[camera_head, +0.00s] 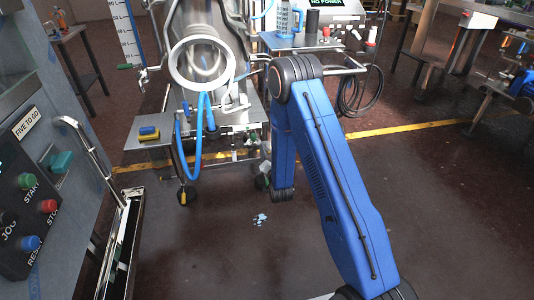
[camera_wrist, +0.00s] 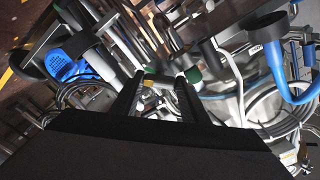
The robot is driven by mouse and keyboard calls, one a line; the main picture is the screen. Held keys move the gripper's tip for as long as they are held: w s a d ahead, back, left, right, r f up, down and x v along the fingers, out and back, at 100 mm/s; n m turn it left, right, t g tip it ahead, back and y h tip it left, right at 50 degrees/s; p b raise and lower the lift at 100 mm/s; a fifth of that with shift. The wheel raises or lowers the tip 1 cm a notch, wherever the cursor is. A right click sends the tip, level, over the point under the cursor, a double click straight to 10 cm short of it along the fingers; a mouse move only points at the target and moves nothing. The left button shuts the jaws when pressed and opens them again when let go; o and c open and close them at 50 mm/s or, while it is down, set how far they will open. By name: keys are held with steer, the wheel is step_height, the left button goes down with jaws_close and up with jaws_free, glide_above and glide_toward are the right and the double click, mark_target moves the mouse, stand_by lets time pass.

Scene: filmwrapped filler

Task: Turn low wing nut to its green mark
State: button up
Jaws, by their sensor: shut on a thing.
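In the wrist view my gripper (camera_wrist: 160,86) reaches in among the filler's metal rods, with its two dark fingers on either side of a small pale metal part. This part looks like the low wing nut (camera_wrist: 162,78), and my gripper is shut on it. Its wings are small and partly hidden by the fingers. A dark green piece (camera_wrist: 193,75) shows beside the right fingertip; I cannot tell whether it is the green mark. In the head view the filling machine (camera_head: 203,70) stands behind my blue arm, and the wing nut cannot be made out there.
A blue hose (camera_head: 198,140) hangs in a loop from the filler. A yellow and blue sponge (camera_head: 149,132) lies on its left shelf. Pale bits (camera_head: 260,219) lie on the floor. A control panel (camera_head: 35,200) stands close at left. Rods and hoses crowd my gripper.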

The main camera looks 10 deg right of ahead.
steer(key=shift+m, duration=1.6)
steer(key=o, duration=1.1)
steer(key=shift+c, duration=0.2)
steer(key=shift+s, duration=0.15)
